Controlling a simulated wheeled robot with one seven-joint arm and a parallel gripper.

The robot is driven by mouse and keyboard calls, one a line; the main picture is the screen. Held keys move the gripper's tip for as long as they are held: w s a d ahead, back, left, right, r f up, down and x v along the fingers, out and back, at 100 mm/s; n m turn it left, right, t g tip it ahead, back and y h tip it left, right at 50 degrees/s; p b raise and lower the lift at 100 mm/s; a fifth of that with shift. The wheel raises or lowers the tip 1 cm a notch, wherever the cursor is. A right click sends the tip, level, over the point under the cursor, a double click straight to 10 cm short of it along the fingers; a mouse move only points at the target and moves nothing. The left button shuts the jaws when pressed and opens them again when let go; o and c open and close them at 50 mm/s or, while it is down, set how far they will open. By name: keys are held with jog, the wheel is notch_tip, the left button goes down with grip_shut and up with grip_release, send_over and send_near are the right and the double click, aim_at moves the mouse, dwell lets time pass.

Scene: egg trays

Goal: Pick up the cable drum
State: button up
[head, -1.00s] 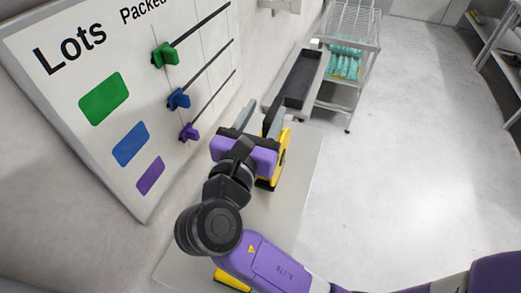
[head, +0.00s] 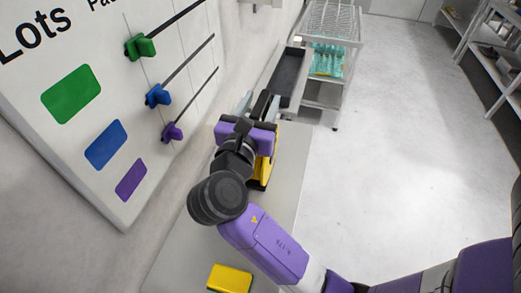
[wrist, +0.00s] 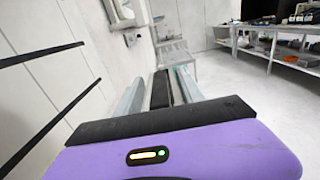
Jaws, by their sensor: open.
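The cable drum (head: 264,167) is a yellow and black thing on the narrow light table beside the wall. It stands partly behind my gripper in the head view, so much of it is hidden. My gripper (head: 259,103) is open above it, with its two grey fingers pointing away from the camera. A black upright part, which looks like the drum's handle, shows between the fingers. In the wrist view a black bar (wrist: 161,90) lies between the open fingers, with a gap visible on each side. I cannot tell if either finger touches it.
A yellow block (head: 230,279) lies at the table's near end. A black tray (head: 289,77) and a wire rack cart (head: 330,60) with teal packs stand beyond. The wall board (head: 110,100) with coloured sliders is close on the left. The floor at right is clear.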

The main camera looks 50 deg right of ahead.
jog(key=shift+w+d, duration=0.2)
jog(key=shift+d, duration=0.3)
grip_shut()
dwell(1.0)
